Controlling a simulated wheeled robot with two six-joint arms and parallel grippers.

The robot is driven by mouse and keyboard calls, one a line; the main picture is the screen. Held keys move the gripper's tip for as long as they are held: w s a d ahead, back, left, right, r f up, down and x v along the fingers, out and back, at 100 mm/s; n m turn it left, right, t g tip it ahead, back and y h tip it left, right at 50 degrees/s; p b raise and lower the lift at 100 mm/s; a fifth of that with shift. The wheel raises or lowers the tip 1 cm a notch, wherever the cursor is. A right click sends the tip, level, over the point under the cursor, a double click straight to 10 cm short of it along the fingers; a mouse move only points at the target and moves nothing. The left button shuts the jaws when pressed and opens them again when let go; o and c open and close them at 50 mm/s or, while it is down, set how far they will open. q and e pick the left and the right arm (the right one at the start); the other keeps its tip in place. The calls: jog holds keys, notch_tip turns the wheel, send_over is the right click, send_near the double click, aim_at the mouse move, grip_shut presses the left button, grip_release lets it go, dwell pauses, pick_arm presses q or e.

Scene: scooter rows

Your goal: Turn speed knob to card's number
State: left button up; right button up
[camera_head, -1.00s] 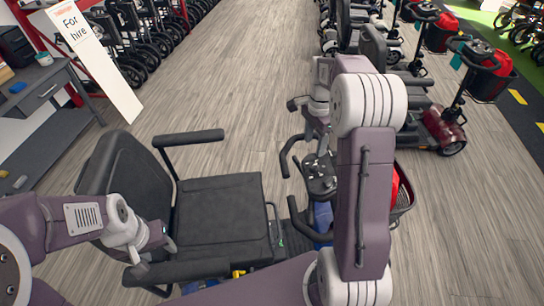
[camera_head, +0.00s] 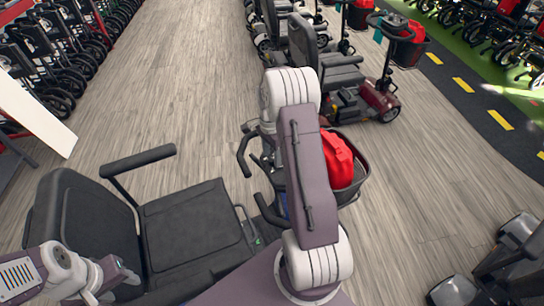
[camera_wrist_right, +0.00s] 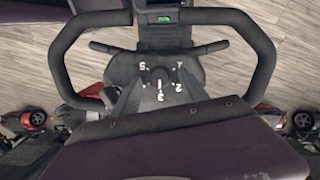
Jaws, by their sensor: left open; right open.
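The speed knob (camera_wrist_right: 158,75) sits in the middle of the dark scooter console (camera_wrist_right: 125,68) in the right wrist view. White numbers ring it, and a white mark lies just below its centre; I cannot tell for sure which number it points at. My right gripper (camera_wrist_right: 160,84) is open, its dark fingers reaching in from below on either side of the knob; contact cannot be told. In the head view my right arm hides this gripper and most of the console. My left gripper (camera_head: 104,284) is open and empty beside the scooter seat (camera_head: 192,232). No number card is visible.
The handlebar (camera_wrist_right: 262,60) loops around the console. A red bag (camera_head: 336,158) lies in the front basket (camera_head: 352,188). More scooters (camera_head: 375,100) stand beyond, and folded wheelchairs (camera_head: 50,50) line the left. The wooden floor (camera_head: 180,80) is open between the rows.

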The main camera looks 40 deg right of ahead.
jog(key=shift+s+f, duration=0.1)
jog(key=shift+f, duration=0.3)
jog(key=shift+a, duration=0.1)
grip_shut()
jog(key=shift+r+n+g+p, duration=0.15)
jog(key=shift+n+g+p, duration=0.15)
jog(key=shift+n+p, duration=0.7)
jog(key=n, duration=0.1)
jog(key=n+p, duration=0.1)
jog(key=shift+w+n+g, duration=0.2)
jog(key=shift+n+g, duration=0.1)
jog(key=n+p, duration=0.1)
jog(key=n, duration=0.2)
jog(key=shift+w+g+h, duration=0.1)
jog(key=shift+g+h, duration=0.3)
jog(key=shift+f+n+g+h+p, duration=0.15)
jog(key=shift+n+p, duration=0.1)
jog(key=shift+n, duration=0.65)
jog(key=shift+f+n+g+h+p, duration=0.1)
jog(key=shift+n+g+h+p, duration=0.1)
jog(key=shift+n, duration=1)
